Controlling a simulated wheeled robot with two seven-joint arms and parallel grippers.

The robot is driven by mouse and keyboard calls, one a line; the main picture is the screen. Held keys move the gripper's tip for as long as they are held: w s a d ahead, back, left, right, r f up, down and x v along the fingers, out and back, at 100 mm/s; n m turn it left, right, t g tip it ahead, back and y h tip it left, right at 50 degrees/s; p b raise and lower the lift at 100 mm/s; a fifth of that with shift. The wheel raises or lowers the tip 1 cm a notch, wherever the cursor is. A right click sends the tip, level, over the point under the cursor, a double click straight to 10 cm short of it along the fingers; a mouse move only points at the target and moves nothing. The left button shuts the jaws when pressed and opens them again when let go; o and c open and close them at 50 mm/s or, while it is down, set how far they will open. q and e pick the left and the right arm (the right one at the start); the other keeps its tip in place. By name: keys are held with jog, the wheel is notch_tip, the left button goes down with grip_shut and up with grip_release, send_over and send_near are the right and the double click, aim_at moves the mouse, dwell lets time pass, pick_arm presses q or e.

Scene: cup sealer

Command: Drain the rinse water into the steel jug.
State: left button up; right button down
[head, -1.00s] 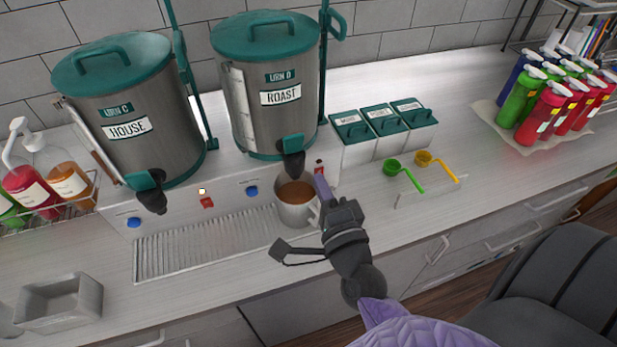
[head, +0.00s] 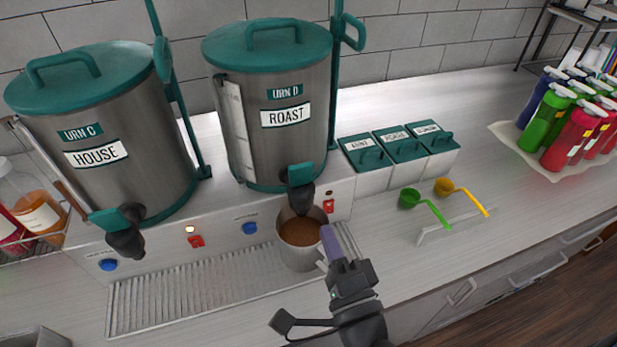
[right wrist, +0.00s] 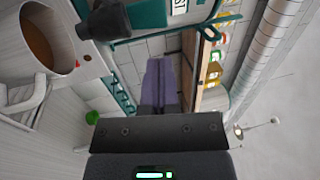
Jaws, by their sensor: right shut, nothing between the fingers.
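The steel jug (head: 300,251) stands upright on the drip tray under the spout (head: 301,187) of the ROAST urn (head: 268,105). Brown liquid (head: 300,229) shows inside the jug, and it also shows in the right wrist view (right wrist: 37,36). My right gripper (head: 331,240) is shut and empty, with its purple fingers beside the jug's right side, near the handle. In the right wrist view the fingers (right wrist: 159,85) are together. I cannot tell whether they touch the jug. My left gripper is not in view.
The HOUSE urn (head: 100,140) stands at left. The drip tray (head: 170,300) is bare left of the jug. Lidded tubs (head: 400,170), green (head: 408,198) and yellow (head: 444,187) scoops, and colored bottles (head: 575,130) stand to the right. The counter in front of the bottles is clear.

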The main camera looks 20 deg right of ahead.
aim_at(302, 171)
jog(key=p+x, duration=0.1)
jog(key=x, duration=0.9)
jog(key=shift+w+p, duration=0.1)
jog(key=shift+p, duration=0.3)
